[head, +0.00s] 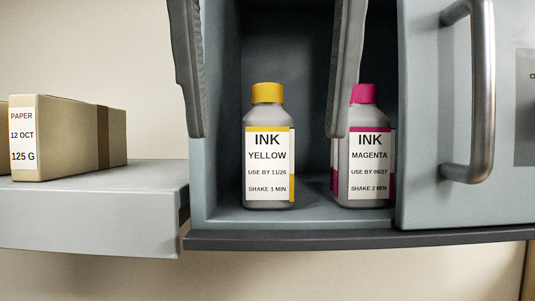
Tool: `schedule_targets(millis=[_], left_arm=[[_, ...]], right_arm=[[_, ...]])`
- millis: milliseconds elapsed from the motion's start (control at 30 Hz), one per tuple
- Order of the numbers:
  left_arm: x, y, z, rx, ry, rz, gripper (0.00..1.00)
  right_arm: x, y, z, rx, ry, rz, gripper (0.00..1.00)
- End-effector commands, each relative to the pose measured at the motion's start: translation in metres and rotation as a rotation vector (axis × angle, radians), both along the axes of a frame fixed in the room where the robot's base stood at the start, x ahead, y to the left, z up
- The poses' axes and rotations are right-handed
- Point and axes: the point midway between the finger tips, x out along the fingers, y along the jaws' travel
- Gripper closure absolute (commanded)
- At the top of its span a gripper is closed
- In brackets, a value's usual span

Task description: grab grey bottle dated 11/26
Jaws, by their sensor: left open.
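The grey bottle dated 11/26 (268,199) stands upright in the open cupboard compartment. It has a yellow cap and a label reading INK YELLOW, USE BY 11/26, SHAKE 1 MIN. A second grey bottle (364,201) with a magenta cap, labelled INK MAGENTA, USE BY 06/27, stands upright to its right. My left gripper (267,134) is open and empty. Its two fingers hang from the top of the picture, one on each side of the yellow-capped bottle in the picture, apart from it. The right finger covers part of the magenta bottle's left edge. My right gripper is not in view.
The compartment (222,213) has a side wall at left and a grey door or panel (430,120) with a metal handle (482,95) at right. A paper box (75,140) stands on a grey shelf (100,208) at left. Gaps are free around the yellow-capped bottle.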

Motion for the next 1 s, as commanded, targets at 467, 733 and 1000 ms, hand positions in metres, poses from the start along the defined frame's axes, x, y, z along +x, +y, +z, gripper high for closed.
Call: schedule_targets(millis=[467,733,1000], left_arm=[[0.077,0.000,0.003,-0.001,0.003,0.002,0.00],[0.105,0.000,0.001,-0.001,0.001,-0.001,0.00],[0.128,0.001,-0.018,0.002,0.002,0.000,0.00]], right_arm=[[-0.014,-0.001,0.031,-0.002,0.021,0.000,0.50],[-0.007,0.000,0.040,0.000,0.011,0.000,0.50],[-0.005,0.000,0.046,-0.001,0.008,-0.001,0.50]])
